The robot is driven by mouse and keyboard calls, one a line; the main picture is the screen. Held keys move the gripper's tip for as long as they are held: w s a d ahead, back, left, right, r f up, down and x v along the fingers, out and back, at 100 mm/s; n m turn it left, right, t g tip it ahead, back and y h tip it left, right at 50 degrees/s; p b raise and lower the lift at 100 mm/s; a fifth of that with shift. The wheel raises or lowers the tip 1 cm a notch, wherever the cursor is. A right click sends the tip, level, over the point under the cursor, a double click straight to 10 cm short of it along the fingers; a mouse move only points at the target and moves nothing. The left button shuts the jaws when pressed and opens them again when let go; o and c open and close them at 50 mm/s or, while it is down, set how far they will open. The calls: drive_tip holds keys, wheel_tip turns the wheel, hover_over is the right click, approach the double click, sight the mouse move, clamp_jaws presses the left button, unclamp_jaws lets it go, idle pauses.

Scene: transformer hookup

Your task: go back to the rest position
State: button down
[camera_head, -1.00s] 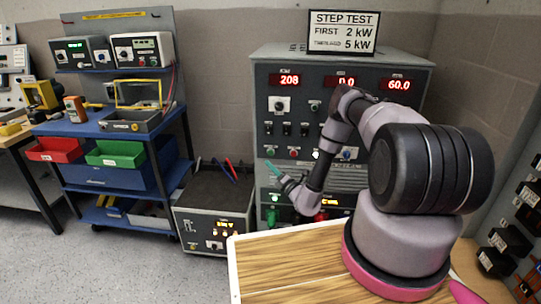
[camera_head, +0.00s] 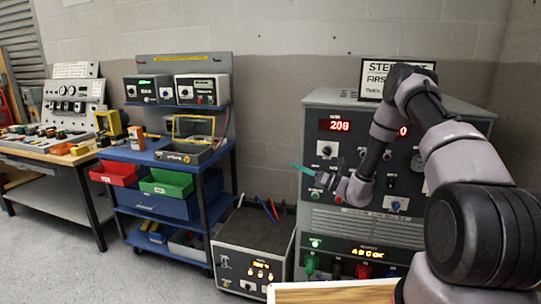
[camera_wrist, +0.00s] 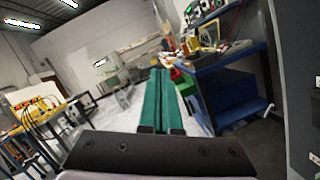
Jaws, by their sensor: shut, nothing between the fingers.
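My gripper (camera_head: 302,169) shows in the head view at the end of my folded arm, in front of the left side of the grey test console (camera_head: 440,222). Its teal fingers point left and are clear of the console's surface as far as I can tell. In the wrist view the two teal fingers (camera_wrist: 160,85) lie side by side, shut, with nothing between them. My arm covers the right part of the console and part of the step test sign (camera_head: 369,78). A red display on the console reads about 208.
A blue cart (camera_head: 215,230) with red (camera_head: 115,173) and green (camera_head: 166,184) bins stands at the left. A grey box (camera_head: 252,245) with lit lamps sits on the floor between cart and console. A workbench (camera_head: 50,155) is at far left. The floor at lower left is clear.

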drive_tip(key=s+a+r+n+g+h, duration=0.2)
drive_tip(key=s+r+n+g+h, duration=0.3)
drive_tip(key=s+r+n+g, duration=1)
drive_tip(key=s+d+r+n+t+h, duration=0.5)
drive_tip(key=s+d+r+t, duration=0.1)
drive_tip(key=s, duration=0.4)
drive_tip(key=s+d+r+n+t+h, duration=0.5)
drive_tip(key=s+d+r+t+h, duration=0.1)
drive_tip(key=s+d+r, duration=0.3)
drive_tip(key=shift+s+r, duration=0.65)
drive_tip(key=shift+s, duration=0.3)
drive_tip(key=shift+d, duration=0.1)
